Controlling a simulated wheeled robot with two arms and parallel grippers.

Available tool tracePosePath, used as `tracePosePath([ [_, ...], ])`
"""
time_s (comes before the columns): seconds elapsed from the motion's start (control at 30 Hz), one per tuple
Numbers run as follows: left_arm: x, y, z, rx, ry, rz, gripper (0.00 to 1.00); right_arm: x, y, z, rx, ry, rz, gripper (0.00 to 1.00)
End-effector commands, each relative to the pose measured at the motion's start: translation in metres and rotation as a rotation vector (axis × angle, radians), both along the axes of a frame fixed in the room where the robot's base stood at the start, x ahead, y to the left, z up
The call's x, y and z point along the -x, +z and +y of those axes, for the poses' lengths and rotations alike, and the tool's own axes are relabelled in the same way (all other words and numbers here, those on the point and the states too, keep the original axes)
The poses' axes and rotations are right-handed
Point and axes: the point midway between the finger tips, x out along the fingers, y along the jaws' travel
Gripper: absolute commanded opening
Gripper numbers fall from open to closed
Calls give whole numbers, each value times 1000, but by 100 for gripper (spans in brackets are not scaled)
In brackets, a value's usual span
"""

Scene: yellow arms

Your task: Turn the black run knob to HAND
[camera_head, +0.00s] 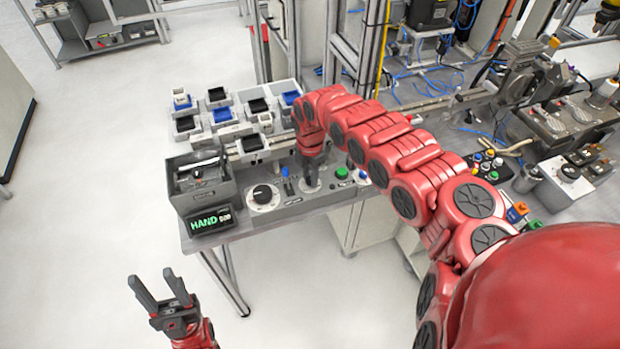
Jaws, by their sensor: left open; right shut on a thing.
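My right gripper (312,183) points down and is shut at a round pale dial on the grey control panel (290,211). The knob between its fingers, apparently the black run knob, is hidden by them. Another black knob (262,194) sits on a white dial to the left, clear of the gripper. Panel labels are too small to read. A small display (210,221) at the panel's left end shows HAND in green letters. My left gripper (160,292) is open and empty, in front of the table and apart from it.
A green button (342,172) and a blue button (363,174) sit right of my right gripper. A grey open box (202,180) stands behind the display. Several small bins (220,115) stand at the back of the table. The floor at left is clear.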

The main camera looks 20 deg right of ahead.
Motion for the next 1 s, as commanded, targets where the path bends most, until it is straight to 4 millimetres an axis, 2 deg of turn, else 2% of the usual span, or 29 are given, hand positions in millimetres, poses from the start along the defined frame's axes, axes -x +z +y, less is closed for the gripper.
tracePosePath([
  [0.4, 0, -14, 0, 0, 0, 0, 50, 0, -1, -1, 1, 212, 2, 0],
  [1.0, 0, -16, 0, 0, 0, 0, 50, 0, 0, 0, 0, 253, 1, 0],
])
